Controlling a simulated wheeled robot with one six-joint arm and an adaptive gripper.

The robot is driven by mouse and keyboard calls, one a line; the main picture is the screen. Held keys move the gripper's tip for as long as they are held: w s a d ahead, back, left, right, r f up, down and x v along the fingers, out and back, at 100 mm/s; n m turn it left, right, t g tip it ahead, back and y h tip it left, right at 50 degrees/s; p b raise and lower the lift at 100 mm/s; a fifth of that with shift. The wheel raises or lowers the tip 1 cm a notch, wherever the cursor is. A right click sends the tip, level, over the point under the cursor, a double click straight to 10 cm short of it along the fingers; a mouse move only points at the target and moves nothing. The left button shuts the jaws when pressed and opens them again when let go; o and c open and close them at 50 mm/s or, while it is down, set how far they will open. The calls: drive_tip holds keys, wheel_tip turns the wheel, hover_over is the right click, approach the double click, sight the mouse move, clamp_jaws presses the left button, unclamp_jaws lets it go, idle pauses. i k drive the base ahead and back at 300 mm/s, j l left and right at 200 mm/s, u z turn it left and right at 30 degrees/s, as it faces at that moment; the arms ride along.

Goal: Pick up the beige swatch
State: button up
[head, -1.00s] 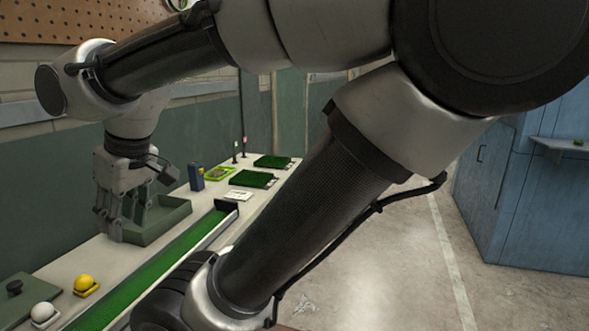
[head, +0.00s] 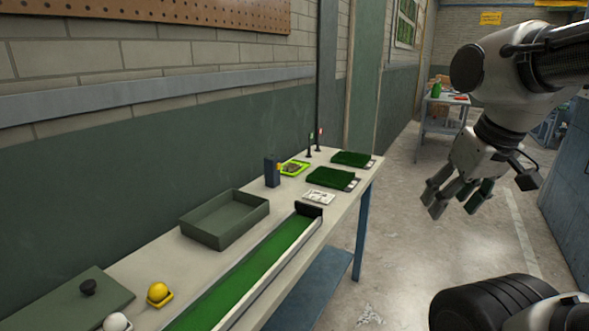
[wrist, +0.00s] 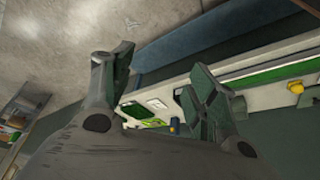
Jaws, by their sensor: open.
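I cannot make out a beige swatch in either view. My gripper (head: 459,198) is open and empty, hanging over the floor to the right of the long bench (head: 345,207). In the wrist view its two fingers (wrist: 158,72) are spread with nothing between them. Two dark green turf swatches lie at the bench's far end, one nearer (head: 331,177) and one farther (head: 352,158). A lime-green tray (head: 305,170) beside them holds something greyish-brown, too small to tell.
A grey-green open box (head: 190,232) stands empty on the bench. A green turf lane (head: 250,270), a white card (head: 318,197), a dark blue block (head: 272,172) and a yellow ball (head: 157,291) are also there.

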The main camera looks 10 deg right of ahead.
sight(291, 167)
drive_tip(key=i+l+u, duration=0.15)
drive_tip(key=u, duration=0.65)
drive_tip(key=i+l+u, duration=0.15)
drive_tip(key=l+u, duration=0.2)
drive_tip(key=l, duration=0.3)
drive_tip(key=i+l+u, duration=0.1)
drive_tip(key=l+u, duration=0.25)
drive_tip(key=l, duration=0.35)
drive_tip(key=l+u, duration=0.15)
drive_tip(key=l, duration=2.15)
drive_tip(key=i, duration=0.05)
